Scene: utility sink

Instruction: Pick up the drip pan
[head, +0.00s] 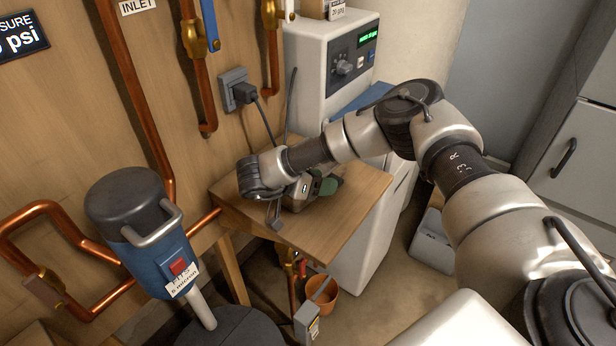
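No pan is plainly recognisable. A small orange-brown round container (322,298), possibly the drip pan, stands on the floor below the wooden shelf, partly hidden by a grey labelled object in front of it. My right arm reaches in from the right over the shelf. My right gripper (276,217) points down near the shelf's front left edge, above and to the left of the container and apart from it. Its fingers are small and partly hidden, so I cannot tell whether they are open. My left gripper is out of view.
The wooden shelf (345,205) holds a green and grey device (322,187) close to my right wrist. A blue pump-like unit (150,240) stands at left. Copper pipes (137,90) run along the wall. A white cabinet (312,70) stands behind the shelf, and a grey bin (432,245) right of it.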

